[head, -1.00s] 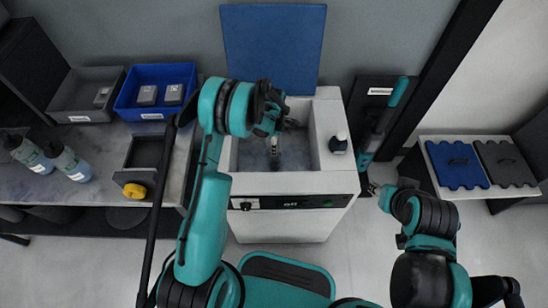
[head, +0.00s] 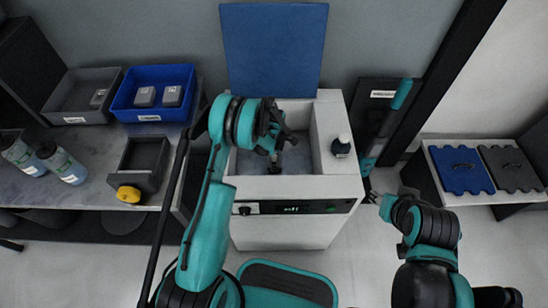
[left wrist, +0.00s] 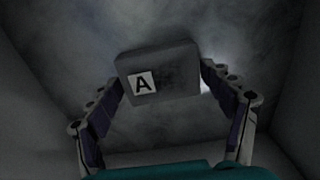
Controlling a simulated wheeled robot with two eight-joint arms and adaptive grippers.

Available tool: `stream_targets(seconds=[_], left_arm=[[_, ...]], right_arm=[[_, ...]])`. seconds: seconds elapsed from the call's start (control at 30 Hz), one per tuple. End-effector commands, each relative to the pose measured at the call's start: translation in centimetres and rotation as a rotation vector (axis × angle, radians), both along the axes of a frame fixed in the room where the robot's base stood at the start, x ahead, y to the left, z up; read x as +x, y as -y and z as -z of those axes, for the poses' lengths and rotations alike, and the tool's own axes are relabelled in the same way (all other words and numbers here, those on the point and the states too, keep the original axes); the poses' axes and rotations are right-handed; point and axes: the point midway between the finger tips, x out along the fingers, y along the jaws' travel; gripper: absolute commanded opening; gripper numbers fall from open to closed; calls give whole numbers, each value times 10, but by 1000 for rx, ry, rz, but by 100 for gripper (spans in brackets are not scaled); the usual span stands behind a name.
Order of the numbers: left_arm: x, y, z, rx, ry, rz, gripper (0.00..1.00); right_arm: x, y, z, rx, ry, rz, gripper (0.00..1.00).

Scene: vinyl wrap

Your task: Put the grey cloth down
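My left gripper (head: 284,144) is over the open basin (head: 300,182) of the white cabinet. In the left wrist view, the left gripper (left wrist: 160,80) has its two fingers against the sides of a grey block-like piece (left wrist: 175,83) with a white "A" label. I cannot tell from its look whether this piece is the grey cloth. It is mostly hidden by the gripper in the head view. Mottled grey surface shows behind it. My right gripper (head: 375,198) hangs to the right of the cabinet, away from the basin. Its fingers are too small to judge.
Blue (head: 462,170) and dark grey (head: 513,166) panels lie right.

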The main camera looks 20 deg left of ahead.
Motion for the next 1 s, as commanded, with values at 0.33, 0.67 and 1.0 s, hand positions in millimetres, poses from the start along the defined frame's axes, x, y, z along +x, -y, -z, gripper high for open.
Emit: stream_targets(seconds=[0.33, 0.67, 1.0], left_arm=[[0, 0, 0, 0, 0, 0, 97], [0, 0, -47, 0, 0, 0, 97], [0, 0, -112, 0, 0, 0, 97]], right_arm=[[0, 0, 0, 0, 0, 0, 40], [0, 0, -18, 0, 0, 0, 40], [0, 0, -41, 0, 0, 0, 40]])
